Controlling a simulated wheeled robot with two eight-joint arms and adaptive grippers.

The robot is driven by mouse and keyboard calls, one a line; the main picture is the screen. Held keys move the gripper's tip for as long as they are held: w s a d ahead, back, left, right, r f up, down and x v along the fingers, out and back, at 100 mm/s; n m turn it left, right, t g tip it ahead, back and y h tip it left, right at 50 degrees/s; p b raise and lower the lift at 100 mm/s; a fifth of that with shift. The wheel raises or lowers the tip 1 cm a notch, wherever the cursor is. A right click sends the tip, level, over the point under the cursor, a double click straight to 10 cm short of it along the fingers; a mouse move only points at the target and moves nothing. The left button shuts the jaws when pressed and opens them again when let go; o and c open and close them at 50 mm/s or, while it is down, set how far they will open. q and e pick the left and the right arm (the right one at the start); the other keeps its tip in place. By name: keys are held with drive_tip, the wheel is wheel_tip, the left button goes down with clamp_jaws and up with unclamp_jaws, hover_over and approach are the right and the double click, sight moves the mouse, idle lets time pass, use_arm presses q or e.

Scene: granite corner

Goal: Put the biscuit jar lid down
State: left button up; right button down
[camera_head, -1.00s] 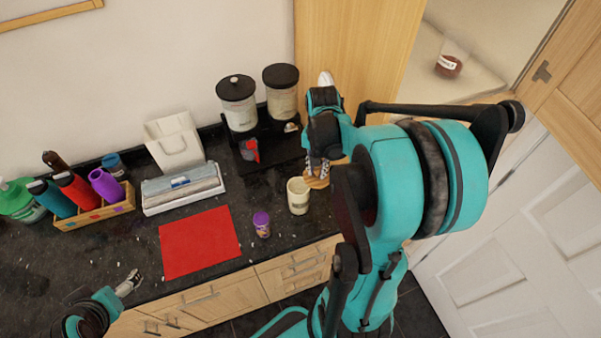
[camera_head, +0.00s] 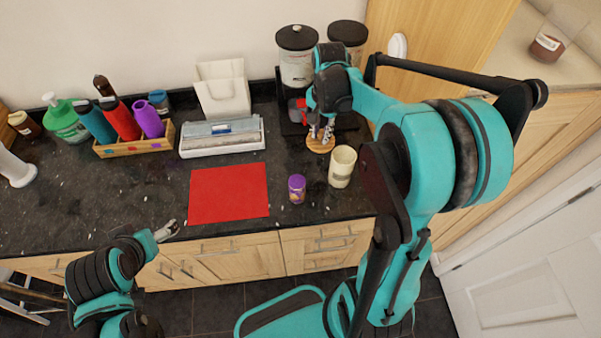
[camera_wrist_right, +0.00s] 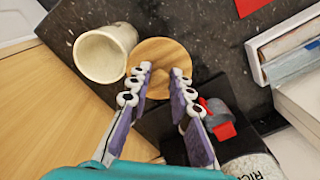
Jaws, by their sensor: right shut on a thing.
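The biscuit jar lid (camera_head: 320,145), a round wooden disc, is in my right gripper (camera_head: 321,129). In the right wrist view the lid (camera_wrist_right: 160,52) sits at the fingertips of the right gripper (camera_wrist_right: 163,73), its grain facing the camera. I cannot tell whether its underside touches the counter. The open cream jar (camera_head: 342,168) stands upright just in front and to the right of the lid; it also shows in the right wrist view (camera_wrist_right: 100,55), with no lid on it. My left gripper (camera_head: 167,230) is over the counter's front edge, away from these; its jaws are too small to read.
A red mat (camera_head: 228,193) lies left of a small purple-lidded jar (camera_head: 297,188). Black-lidded canisters (camera_head: 297,65) stand on a black stand behind my right gripper. A wrap box (camera_head: 222,137) and a bottle crate (camera_head: 133,146) line the back. The dark counter's front left is bare.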

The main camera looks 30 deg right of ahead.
drive_tip(key=w+a+f+b, duration=0.1)
drive_tip(key=f, duration=0.2)
drive_tip(key=w+a+f+b, duration=0.1)
drive_tip(key=a+f, duration=0.1)
drive_tip(key=f, duration=0.1)
drive_tip(key=w+a+f+b, duration=0.2)
drive_tip(key=f, duration=0.2)
drive_tip(key=shift+a, duration=0.1)
wheel_tip(320, 180, down, 4)
drive_tip(key=shift+r+b, duration=0.15)
drive_tip(key=shift+b, duration=0.4)
drive_tip(key=c, duration=1.4)
unclamp_jaws()
drive_tip(key=shift+f, duration=0.2)
drive_tip(key=shift+o, duration=0.2)
